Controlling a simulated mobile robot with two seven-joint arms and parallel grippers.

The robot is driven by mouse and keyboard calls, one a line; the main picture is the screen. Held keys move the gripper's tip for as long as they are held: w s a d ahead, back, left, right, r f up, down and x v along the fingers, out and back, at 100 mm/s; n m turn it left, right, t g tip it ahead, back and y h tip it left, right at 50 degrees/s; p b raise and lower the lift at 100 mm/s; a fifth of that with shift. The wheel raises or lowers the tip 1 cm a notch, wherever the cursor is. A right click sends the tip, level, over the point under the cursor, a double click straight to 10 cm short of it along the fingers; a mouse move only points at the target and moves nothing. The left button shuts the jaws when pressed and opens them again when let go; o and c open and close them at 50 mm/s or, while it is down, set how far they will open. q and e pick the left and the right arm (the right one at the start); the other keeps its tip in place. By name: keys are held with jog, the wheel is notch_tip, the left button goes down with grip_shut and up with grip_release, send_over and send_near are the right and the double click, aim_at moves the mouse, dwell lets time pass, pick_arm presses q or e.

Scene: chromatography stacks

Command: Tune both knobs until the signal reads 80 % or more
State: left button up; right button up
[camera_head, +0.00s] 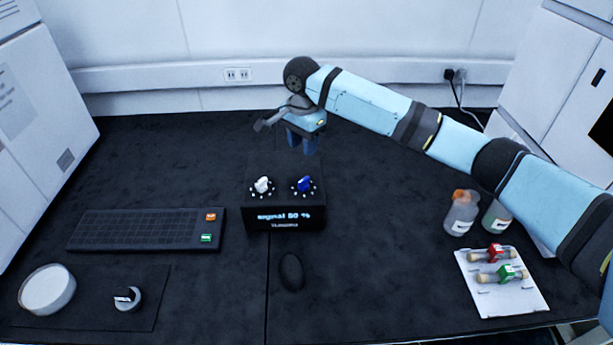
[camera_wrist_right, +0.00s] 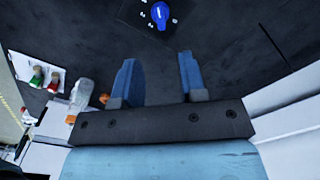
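The black tuner box (camera_head: 257,217) stands in the middle of the bench. A white knob (camera_head: 262,185) is on its left and a blue knob (camera_head: 304,184) on its right. Its front display (camera_head: 285,216) shows a signal percentage that looks like 50 %, though the first digit is blurred. My right gripper (camera_head: 303,145) is above and behind the box, apart from both knobs. In the right wrist view its fingers (camera_wrist_right: 160,78) are spread and empty, with the blue knob (camera_wrist_right: 160,14) beyond them. My left gripper is not in view.
A keyboard (camera_head: 140,230) lies left of the box and a mouse (camera_head: 291,272) in front. Bottles (camera_head: 461,212) and a white tray (camera_head: 508,303) with small vials are at right. A white dish (camera_head: 46,290) is at front left.

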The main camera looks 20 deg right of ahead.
aim_at(304, 179)
notch_tip(304, 179, down, 11)
jog(key=shift+b, duration=0.4)
grip_shut()
